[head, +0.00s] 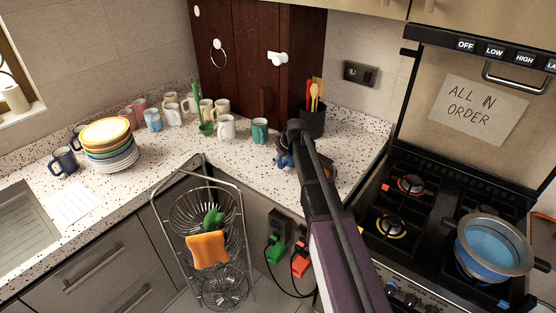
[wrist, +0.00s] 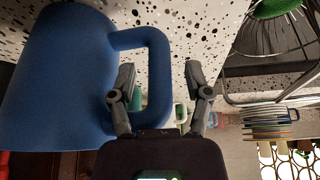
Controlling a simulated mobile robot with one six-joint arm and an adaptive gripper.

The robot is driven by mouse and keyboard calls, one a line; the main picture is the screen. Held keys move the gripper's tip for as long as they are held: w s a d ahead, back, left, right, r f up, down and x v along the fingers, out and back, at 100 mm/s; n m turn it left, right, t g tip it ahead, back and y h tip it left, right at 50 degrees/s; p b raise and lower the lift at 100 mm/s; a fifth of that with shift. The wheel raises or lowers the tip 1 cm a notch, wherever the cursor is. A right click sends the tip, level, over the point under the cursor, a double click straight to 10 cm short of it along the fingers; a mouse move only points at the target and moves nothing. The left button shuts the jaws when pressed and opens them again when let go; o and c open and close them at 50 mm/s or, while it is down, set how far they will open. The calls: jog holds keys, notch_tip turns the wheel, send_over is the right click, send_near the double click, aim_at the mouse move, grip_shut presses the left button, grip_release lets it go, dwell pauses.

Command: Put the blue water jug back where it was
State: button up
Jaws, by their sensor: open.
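The blue water jug (wrist: 58,85) fills the left of the wrist view, close to the camera, on the speckled counter. Its handle (wrist: 158,80) juts to the right, and the opening of the handle loop shows. My gripper (wrist: 160,67) is open, with one finger on each side of the handle's outer bar in that view; I cannot tell whether either finger touches it. In the head view my arm reaches over the counter corner, and a small blue patch (head: 284,161) shows beside its end. The arm hides most of what lies there.
A teal mug (head: 260,131) and a white mug (head: 227,127) stand left of my arm. A dark utensil holder (head: 312,122) is behind it. The stove with a pot (head: 489,246) is right; a wire rack (head: 207,214) stands in front. The counter has free room before the mugs.

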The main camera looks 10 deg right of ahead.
jog(key=p+v, duration=1)
jog(key=v, duration=0.2)
jog(key=shift+p, duration=0.3)
dwell(0.8)
jog(key=s+f+m+g+h, duration=0.1)
jog(key=s+m+g, duration=0.1)
jog(key=s, duration=1.1)
jog(key=s+d+m+g+h, duration=0.1)
jog(key=s+m, duration=0.4)
jog(key=s, duration=0.9)
jog(key=shift+f+g+h, duration=0.35)
jog(key=shift+g+h, duration=0.05)
jog(key=shift+g, duration=0.1)
jog(key=shift+w+d, duration=0.1)
jog(key=shift+d, duration=0.05)
